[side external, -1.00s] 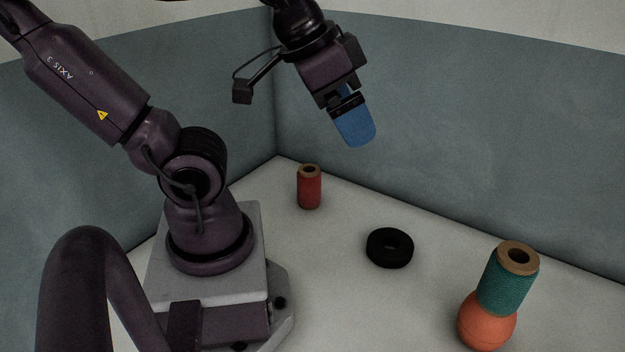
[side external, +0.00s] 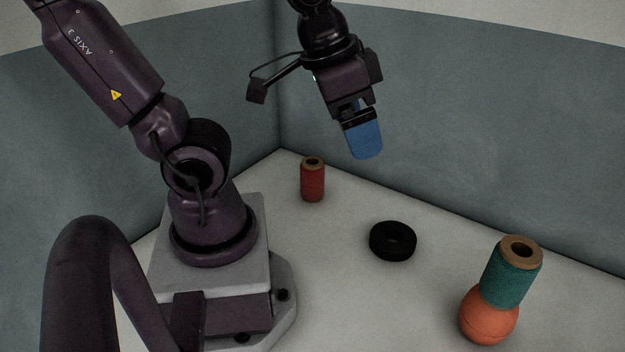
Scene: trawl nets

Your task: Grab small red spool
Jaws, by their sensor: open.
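The small red spool (side external: 312,182) stands upright on the pale table near the back corner, with a tan top that has a dark hole. My gripper (side external: 366,156) has blue fingers and hangs in the air above the table, up and to the right of the spool in the picture. The fingers overlap from this side, so the gap between them is hidden. Nothing shows held in them, and they are apart from the spool.
Blue-grey walls (side external: 480,130) close off the back.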

